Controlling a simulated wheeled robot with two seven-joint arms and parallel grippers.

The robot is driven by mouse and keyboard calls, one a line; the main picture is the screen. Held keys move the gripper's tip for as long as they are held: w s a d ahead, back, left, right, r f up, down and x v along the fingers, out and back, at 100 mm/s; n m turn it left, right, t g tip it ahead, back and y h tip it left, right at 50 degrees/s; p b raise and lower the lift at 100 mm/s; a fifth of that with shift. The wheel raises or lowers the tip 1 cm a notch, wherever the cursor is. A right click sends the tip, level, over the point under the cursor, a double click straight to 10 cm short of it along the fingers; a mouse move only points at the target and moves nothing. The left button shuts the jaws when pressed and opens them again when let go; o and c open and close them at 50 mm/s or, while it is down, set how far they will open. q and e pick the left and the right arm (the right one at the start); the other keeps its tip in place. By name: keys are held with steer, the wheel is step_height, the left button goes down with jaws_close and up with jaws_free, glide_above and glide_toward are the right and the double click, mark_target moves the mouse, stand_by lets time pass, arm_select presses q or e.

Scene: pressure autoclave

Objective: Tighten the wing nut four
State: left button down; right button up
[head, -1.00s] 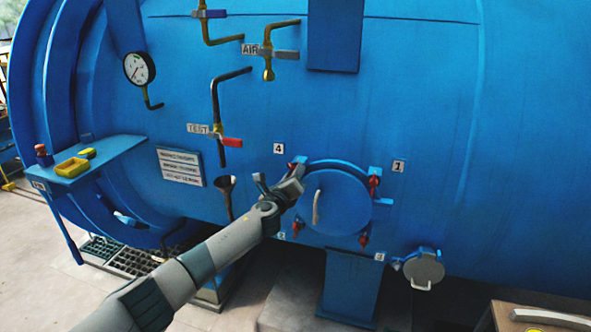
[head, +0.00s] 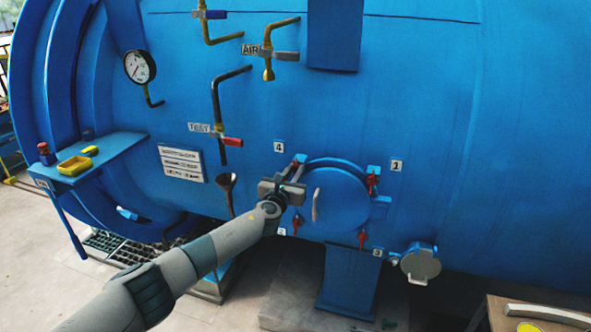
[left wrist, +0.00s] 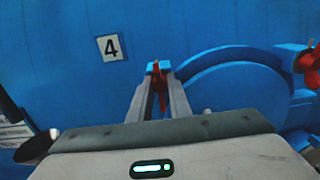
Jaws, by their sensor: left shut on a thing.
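The round blue hatch door (head: 342,196) is closed on the side of the blue vessel. Wing nut four (left wrist: 159,76) is red and sits in a blue lug at the hatch's upper left, near the label 4 (head: 279,147); in the left wrist view the label (left wrist: 110,47) is left of it. My left gripper (head: 297,168) reaches up to this lug from the lower left. In the left wrist view its two fingers (left wrist: 160,97) stand on either side of the red nut, shut on it. The fingers partly hide the nut in the head view. My right gripper is out of view.
Other red wing nuts sit at the hatch's upper right (head: 373,181), lower right (head: 362,239) and lower left (head: 296,226). A drain funnel (head: 227,180) and the TEST valve's red handle (head: 233,142) are left of my gripper. A small round flange (head: 421,264) is at lower right.

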arm_select(q)
steer(key=shift+f, duration=0.15)
steer(key=c, duration=1.6)
jaws_free()
steer(key=shift+c, duration=0.2)
steer(key=shift+s, duration=0.1)
steer(key=shift+s+a, duration=0.25)
steer(key=shift+s, duration=0.4)
steer(key=b+v, duration=0.2)
steer(key=v, duration=1.4)
steer(key=shift+w+d, duration=0.1)
